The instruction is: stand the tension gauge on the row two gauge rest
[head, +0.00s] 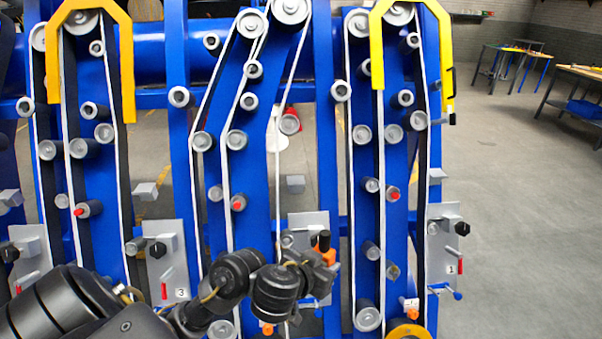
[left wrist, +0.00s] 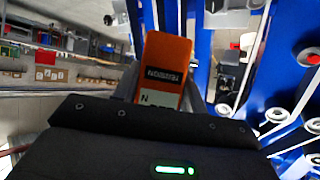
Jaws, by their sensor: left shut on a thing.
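My left gripper (head: 318,262) is shut on the tension gauge, in front of the middle grey plate (head: 309,222). In the head view only a small orange part of the gauge (head: 323,241) shows above the fingers. A small grey block (head: 295,184) stands just above the middle plate and looks like the row two gauge rest; it is empty. The middle plate's number is hidden behind my gripper. My right gripper is not in view.
Blue harvester rows with rollers and white belts fill the front. Plates marked 3 (head: 165,264) and 1 (head: 444,250), with red handles and black knobs, flank the middle one. Yellow guards (head: 376,45) frame the tops. Open floor (head: 530,200) lies at right.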

